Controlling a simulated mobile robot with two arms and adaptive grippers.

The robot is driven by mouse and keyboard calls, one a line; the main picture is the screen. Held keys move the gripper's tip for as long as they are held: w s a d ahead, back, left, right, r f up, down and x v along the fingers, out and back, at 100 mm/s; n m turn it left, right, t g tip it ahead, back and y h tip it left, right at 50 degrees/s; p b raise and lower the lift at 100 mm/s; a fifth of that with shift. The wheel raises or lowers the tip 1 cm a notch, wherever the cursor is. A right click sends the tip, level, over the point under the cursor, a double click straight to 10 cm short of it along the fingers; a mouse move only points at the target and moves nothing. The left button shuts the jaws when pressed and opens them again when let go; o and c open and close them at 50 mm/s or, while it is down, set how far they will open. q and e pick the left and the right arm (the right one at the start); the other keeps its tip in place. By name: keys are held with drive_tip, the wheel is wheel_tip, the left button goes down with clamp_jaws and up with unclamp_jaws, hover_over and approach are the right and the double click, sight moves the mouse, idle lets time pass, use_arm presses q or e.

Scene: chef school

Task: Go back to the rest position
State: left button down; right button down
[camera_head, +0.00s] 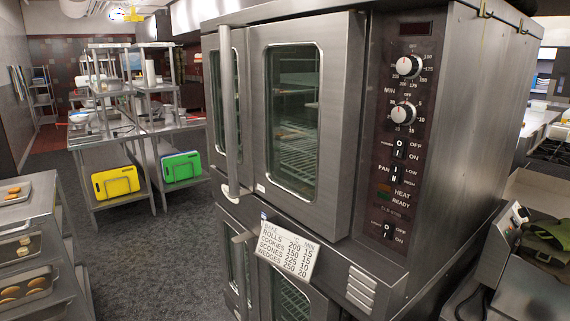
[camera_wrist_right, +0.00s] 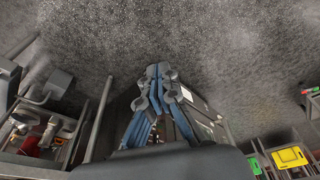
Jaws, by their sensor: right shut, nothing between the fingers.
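My right gripper (camera_wrist_right: 158,72) shows in the right wrist view. Its blue and grey fingers meet at the tips with nothing between them. No gripper or arm shows in the head view, and my left gripper is in neither view. The steel double oven (camera_head: 440,150) stands close in front of me in the head view. Its upper doors (camera_head: 295,110) look closed, with a long vertical handle (camera_head: 228,115).
A tray rack (camera_head: 60,230) with baked goods stands at the left. Steel tables behind it carry a yellow board (camera_head: 117,181) and a green board (camera_head: 181,166). Grey carpet (camera_head: 150,260) is clear between rack and oven. A counter with equipment (camera_head: 535,285) stands at the right.

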drive_tip(key=s+d+f+g, duration=0.1)
drive_tip(key=s+d+f, duration=0.2)
drive_tip(key=s+f, duration=1.5)
wheel_tip(320, 180, down, 2)
drive_tip(key=shift+d+f+g, duration=0.1)
drive_tip(key=shift+d+g, duration=0.05)
drive_tip(key=shift+g, duration=0.15)
drive_tip(key=shift+s, duration=0.1)
